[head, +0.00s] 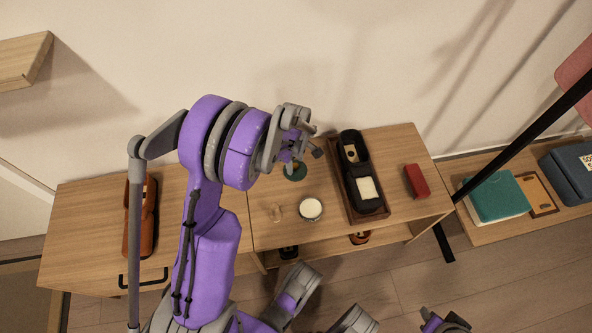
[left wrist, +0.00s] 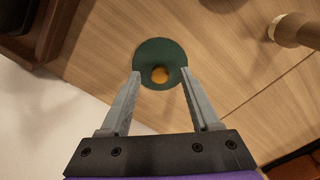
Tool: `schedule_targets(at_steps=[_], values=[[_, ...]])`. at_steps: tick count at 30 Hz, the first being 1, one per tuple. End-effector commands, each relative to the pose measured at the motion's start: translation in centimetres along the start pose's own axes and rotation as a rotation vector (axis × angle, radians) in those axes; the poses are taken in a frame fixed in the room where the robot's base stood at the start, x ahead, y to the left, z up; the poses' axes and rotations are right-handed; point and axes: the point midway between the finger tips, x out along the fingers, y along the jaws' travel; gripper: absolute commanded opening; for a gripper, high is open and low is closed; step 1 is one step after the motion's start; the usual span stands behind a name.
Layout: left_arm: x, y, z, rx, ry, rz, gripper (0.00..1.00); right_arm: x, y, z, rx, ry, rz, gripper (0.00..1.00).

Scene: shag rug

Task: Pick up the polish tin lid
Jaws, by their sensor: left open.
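The polish tin lid looks to be the dark green disc with a small orange-gold centre (left wrist: 150,52), lying on the wooden cabinet top. In the head view the green disc (head: 294,173) shows partly, behind and below my left gripper (head: 301,155). In the left wrist view my left gripper (left wrist: 160,84) is open and empty, its two fingers pointing at the disc, one on each side of its near edge. Whether the fingers touch it is unclear. A round tin with a white filling (head: 311,209) stands in front of the disc. A purple and grey part of mine at the bottom right may be the right gripper (head: 446,322).
A small wooden brush or knob (head: 276,212) stands left of the tin. A dark tray (head: 371,215) with black shoes (head: 351,144) lies right of the disc. A red box (head: 417,181) lies further right; brown shoes (head: 149,215) stand far left.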

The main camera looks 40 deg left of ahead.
Motion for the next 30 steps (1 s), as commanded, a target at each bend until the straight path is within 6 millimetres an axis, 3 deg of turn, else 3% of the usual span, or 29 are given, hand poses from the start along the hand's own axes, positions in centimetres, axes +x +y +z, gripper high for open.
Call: schedule_targets(at_steps=[2,8,19,30], values=[[0.85,0.02,0.02,0.0,0.0,0.0,0.63,0.34,0.0,0.07,0.0,-0.001,0.0,0.37],[0.85,-0.01,0.01,0.0,0.0,0.0,0.63,0.25,0.0,0.05,0.0,0.0,0.0,0.37],[0.82,-0.01,0.0,0.0,0.0,0.0,0.0,0.25,0.0,0.05,0.0,0.0,0.0,0.37],[0.61,-0.01,0.0,0.0,0.0,0.0,0.0,0.17,0.0,0.03,0.0,0.0,0.0,0.37]])
